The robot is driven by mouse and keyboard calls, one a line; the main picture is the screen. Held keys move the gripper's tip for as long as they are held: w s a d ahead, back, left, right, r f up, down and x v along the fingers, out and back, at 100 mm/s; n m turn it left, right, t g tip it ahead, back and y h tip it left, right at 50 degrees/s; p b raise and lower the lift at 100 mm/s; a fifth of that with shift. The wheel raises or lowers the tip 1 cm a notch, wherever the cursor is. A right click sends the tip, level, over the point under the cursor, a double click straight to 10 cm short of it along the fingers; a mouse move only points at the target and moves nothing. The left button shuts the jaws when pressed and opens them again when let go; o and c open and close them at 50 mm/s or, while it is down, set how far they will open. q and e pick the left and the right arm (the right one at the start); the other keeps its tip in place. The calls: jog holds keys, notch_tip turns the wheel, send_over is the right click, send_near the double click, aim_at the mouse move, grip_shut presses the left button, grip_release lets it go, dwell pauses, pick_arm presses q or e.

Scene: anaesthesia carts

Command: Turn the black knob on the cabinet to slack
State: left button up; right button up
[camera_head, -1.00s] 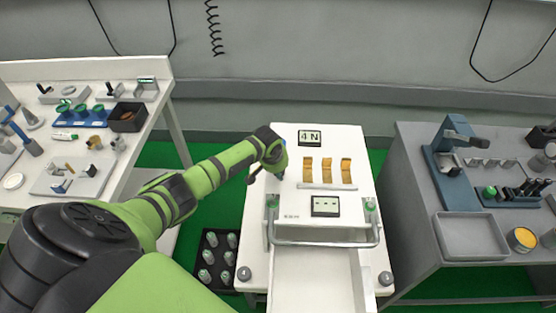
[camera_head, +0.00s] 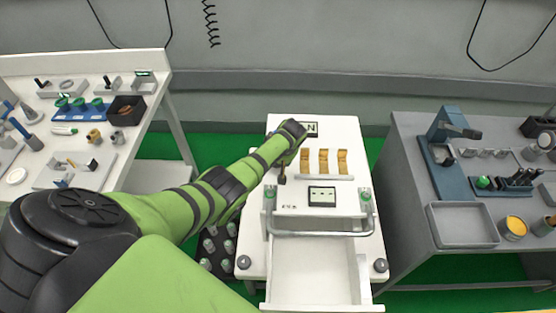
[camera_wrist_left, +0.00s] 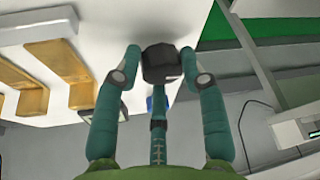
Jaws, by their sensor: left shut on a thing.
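The white cabinet (camera_head: 340,221) stands in the middle of the head view, with its front drawer pulled out. The black knob (camera_wrist_left: 161,64) shows in the left wrist view as a dark, blocky piece between two teal fingers. My left gripper (camera_wrist_left: 160,54) is shut on it, one finger on each side. In the head view my left arm reaches over the cabinet top from the left, and its wrist hides most of the gripper. A small dark piece (camera_head: 282,179) shows below the wrist, left of the yellow strips. I cannot read the knob's angle. My right gripper is out of view.
Yellow strips (camera_head: 323,161) stand on the cabinet top, beside a black-framed display (camera_head: 322,196). A metal handle (camera_head: 320,234) spans the front above the open drawer (camera_head: 315,277). A white table stands left, and a grey table (camera_head: 408,170) with tools stands right.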

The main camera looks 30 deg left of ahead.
pick_arm(q)
jog(key=shift+w+a+r+n, duration=0.25)
jog(key=shift+a+r+n, duration=0.15)
jog(key=shift+n, duration=0.2)
jog(key=o, duration=1.1)
jog(key=shift+s+f, duration=0.15)
jog(key=shift+f, duration=0.05)
jog(key=shift+d, duration=0.15)
jog(key=shift+d+r, duration=0.25)
jog(key=shift+r, duration=0.15)
jog(key=v, duration=1.1)
jog(key=shift+a, duration=0.1)
